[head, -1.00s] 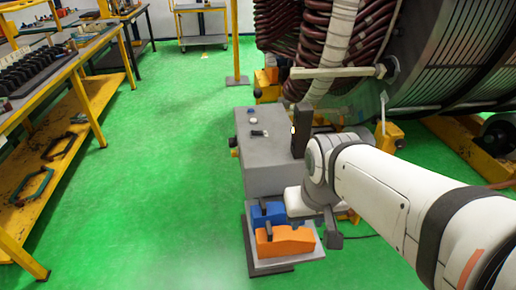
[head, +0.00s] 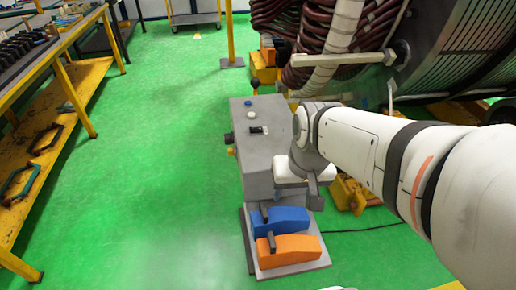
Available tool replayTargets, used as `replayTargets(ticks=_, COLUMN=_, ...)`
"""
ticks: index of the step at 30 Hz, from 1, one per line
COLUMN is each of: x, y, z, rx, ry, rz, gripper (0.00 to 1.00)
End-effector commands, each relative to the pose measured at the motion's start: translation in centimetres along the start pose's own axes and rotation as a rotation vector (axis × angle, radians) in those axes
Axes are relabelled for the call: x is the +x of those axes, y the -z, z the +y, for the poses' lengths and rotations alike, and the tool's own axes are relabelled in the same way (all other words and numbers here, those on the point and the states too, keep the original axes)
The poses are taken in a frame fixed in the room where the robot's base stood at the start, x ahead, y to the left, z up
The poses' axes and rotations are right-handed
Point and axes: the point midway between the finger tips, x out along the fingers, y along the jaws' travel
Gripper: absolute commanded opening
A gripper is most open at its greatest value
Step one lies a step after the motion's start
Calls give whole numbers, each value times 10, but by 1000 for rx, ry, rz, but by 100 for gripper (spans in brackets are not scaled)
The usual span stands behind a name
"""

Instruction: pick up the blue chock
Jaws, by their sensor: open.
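The blue chock (head: 283,221) sits on a grey plate (head: 294,270) on the floor, with a dark handle on its left end. An orange chock (head: 291,248) with a similar handle lies just in front of it. My gripper (head: 315,193) is at the end of the white arm, behind and above the right part of the blue chock in the picture. It appears apart from the chock. It is open and holds nothing I can see. Its fingers are small and partly hidden by the wrist.
A grey box (head: 252,150) with buttons stands directly behind the plate. The large stator (head: 440,50) with dark red windings fills the upper right. A yellow part (head: 352,194) and a cable lie right of the plate. A yellow workbench (head: 65,85) is at left; green floor between is clear.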

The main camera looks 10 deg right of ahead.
Motion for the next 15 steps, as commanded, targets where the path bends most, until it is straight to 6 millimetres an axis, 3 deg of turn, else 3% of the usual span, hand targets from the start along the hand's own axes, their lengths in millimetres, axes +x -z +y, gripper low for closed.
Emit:
replayTargets(ticks=8, x=76, y=46, z=2, rx=459, ry=102, rz=-164, gripper=80)
replayTargets(ticks=15, x=161, y=75, z=15, rx=923, ry=139, rz=-304, gripper=80)
